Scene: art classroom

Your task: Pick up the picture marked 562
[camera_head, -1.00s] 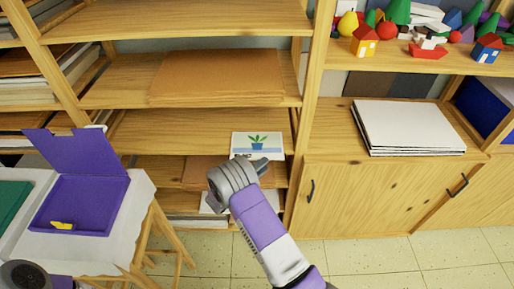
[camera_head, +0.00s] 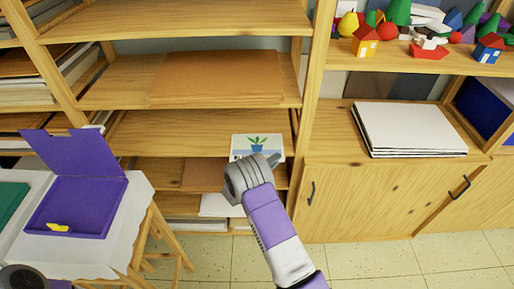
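A small white picture with a potted green plant in a blue pot (camera_head: 242,141) is at the right side of a middle shelf (camera_head: 165,134) of the wooden rack. No number can be read on it. My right gripper (camera_head: 270,160) is at the picture's lower right edge and overlaps it in the view. Its fingers are small and partly hidden by the wrist, so I cannot tell whether they are open or shut, or touching the picture. Only a rounded part of my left arm shows at the bottom left corner; its gripper is out of view.
A wooden upright (camera_head: 309,110) stands right of the picture. A cabinet (camera_head: 365,200) with stacked white boards (camera_head: 410,128) is to the right. At left, an open purple box (camera_head: 80,190) with a yellow piece (camera_head: 57,227) sits on a white-topped table (camera_head: 125,225). Tiled floor is clear in front.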

